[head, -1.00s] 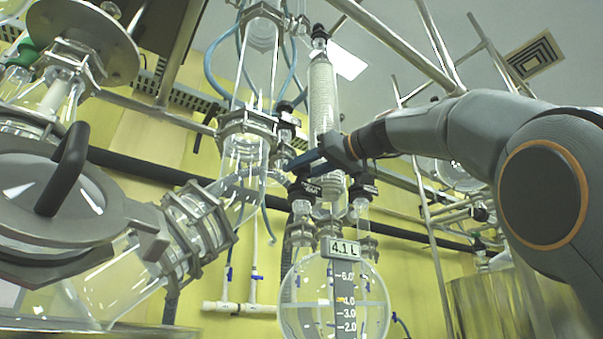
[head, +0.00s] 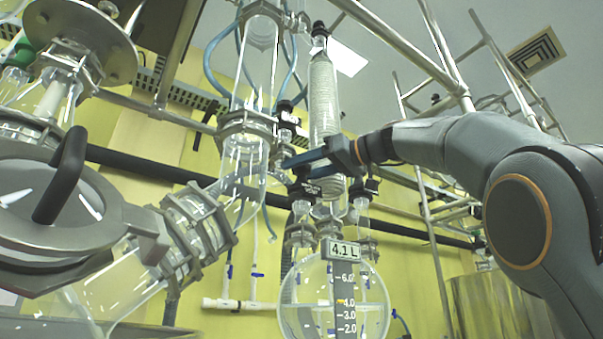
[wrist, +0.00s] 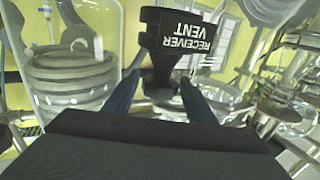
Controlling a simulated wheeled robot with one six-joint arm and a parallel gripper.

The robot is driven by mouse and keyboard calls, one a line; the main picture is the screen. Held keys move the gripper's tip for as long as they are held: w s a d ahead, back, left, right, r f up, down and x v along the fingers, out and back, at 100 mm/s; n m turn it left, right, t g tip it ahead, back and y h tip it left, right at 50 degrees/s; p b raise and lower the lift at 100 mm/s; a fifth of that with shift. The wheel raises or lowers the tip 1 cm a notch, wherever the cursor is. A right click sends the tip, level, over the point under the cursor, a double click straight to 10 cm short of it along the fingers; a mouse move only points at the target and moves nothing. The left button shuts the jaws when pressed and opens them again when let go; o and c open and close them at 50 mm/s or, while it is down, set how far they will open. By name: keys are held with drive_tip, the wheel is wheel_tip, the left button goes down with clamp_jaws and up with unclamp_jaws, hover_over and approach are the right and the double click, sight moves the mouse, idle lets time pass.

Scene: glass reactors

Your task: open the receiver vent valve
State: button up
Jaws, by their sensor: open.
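The receiver vent valve has a black handle labelled RECEIVER VENT (wrist: 180,42), which reads upside down in the wrist view. It is just beyond and between my fingertips. In the head view a black labelled handle (head: 303,189) sits on the left neck of the round glass receiver (head: 318,300), just below my gripper (head: 290,161). In the wrist view my gripper (wrist: 162,78) is open, with one dark blue finger on each side of the handle's lower part. I cannot tell whether the fingers touch it. The receiver's plate reads 4.1 L.
A coiled glass condenser (head: 324,100) rises close beside my gripper; its coil also shows in the wrist view (wrist: 72,75). Another black handle (head: 362,188) is on the right neck. A glass column (head: 243,160) with blue hoses stands left. Metal rails (head: 430,230) run at right.

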drive_tip(key=m+t+h, duration=0.1)
drive_tip(key=t+b, duration=0.1)
drive_tip(key=shift+s+a+f+m+t+h, duration=0.1)
drive_tip(key=shift+s+m+t+h, duration=0.05)
drive_tip(key=shift+m+t+h, duration=0.2)
drive_tip(key=m+t+h, duration=0.2)
drive_tip(key=shift+m+h, duration=0.25)
drive_tip(key=shift+h, duration=0.1)
drive_tip(key=m+t+h+p, duration=0.2)
drive_tip(key=shift+r+h, duration=0.3)
drive_tip(key=shift+h, duration=0.1)
drive_tip(key=m+h+p, duration=0.1)
drive_tip(key=p, duration=0.1)
drive_tip(key=shift+t+p, duration=0.35)
drive_tip(key=shift+f+h, duration=0.1)
drive_tip(key=shift+h, duration=0.3)
